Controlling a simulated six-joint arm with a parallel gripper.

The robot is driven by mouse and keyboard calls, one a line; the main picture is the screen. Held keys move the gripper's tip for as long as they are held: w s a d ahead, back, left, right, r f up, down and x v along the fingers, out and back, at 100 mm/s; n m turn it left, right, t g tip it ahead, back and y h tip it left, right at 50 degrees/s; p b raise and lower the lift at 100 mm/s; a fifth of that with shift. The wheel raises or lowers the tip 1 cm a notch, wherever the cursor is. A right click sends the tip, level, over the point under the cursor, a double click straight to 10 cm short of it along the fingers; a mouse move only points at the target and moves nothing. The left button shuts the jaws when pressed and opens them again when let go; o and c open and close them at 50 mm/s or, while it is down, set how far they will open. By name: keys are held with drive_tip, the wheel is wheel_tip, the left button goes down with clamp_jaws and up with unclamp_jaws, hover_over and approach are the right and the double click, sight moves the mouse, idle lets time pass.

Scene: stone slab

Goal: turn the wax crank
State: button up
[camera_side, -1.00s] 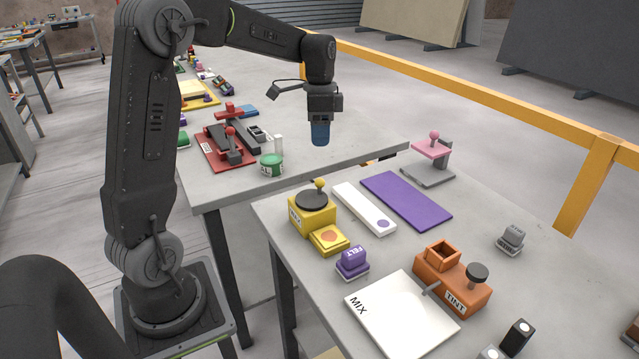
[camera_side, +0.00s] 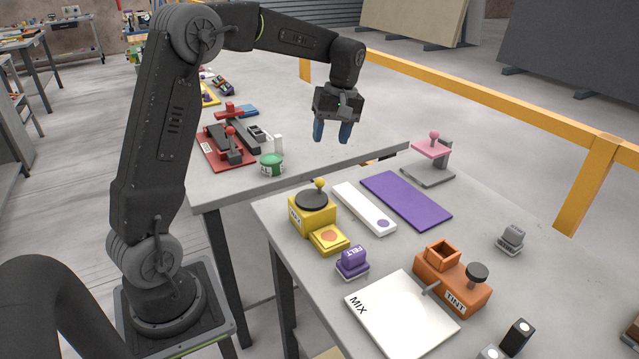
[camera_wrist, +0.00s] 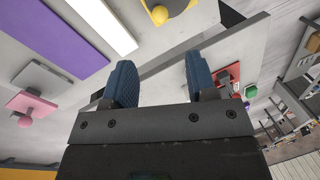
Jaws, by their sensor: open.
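A yellow box (camera_side: 325,221) stands at the near table's far left corner, with a label on its side too small to read surely. On its top is a dark round disc (camera_side: 309,201) with a yellow ball knob (camera_side: 319,184) at its far edge. The knob also shows at the top of the wrist view (camera_wrist: 159,14); most of the box is cut off there. A lower yellow block (camera_side: 329,240) with an orange spot sits in front of the box. My gripper (camera_side: 332,133) is open, empty and in the air above and beyond the knob; its blue fingers also show in the wrist view (camera_wrist: 160,78).
A white strip (camera_side: 362,208), a purple mat (camera_side: 408,199) and a pink-topped stand (camera_side: 432,151) lie right of the box. A purple FELT stamp (camera_side: 352,262) and orange TINT box (camera_side: 452,280) are nearer.

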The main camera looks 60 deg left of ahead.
sight(320, 183)
drive_tip(key=f, duration=0.4)
drive_tip(key=s+f, duration=0.1)
drive_tip(key=f, duration=0.3)
drive_tip(key=s+f, duration=0.1)
drive_tip(key=f, duration=0.4)
drive_tip(key=shift+s+a, duration=0.25)
drive_tip(key=shift+a, duration=0.15)
drive_tip(key=c, duration=0.9)
